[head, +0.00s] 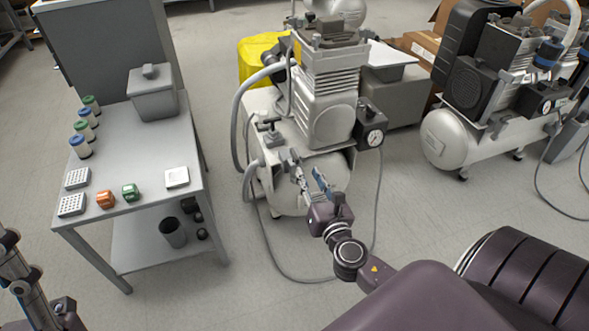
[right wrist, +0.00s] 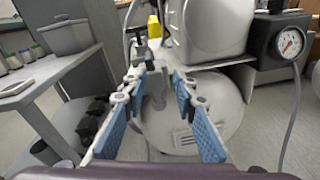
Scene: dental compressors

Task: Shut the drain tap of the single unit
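The single unit is a compressor with one ribbed motor (head: 328,95) on a pale tank (head: 335,172), in the middle of the head view. The tank also fills the middle of the right wrist view (right wrist: 205,115). A tap-like fitting with a dark handle (head: 268,126) stands at the tank's left end; a dark-handled fitting also shows in the right wrist view (right wrist: 139,50). My right gripper (head: 311,178) is open in front of the tank. In the right wrist view its blue-padded fingers (right wrist: 158,82) are apart, with a grey fitting beyond them. Handle position is unclear.
A grey table (head: 140,185) with jars, racks and small boxes stands at the left. Hoses hang beside the single unit, and one lies on the floor. A gauge (head: 372,137) sticks out at its right. Another compressor (head: 445,138) stands at the right.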

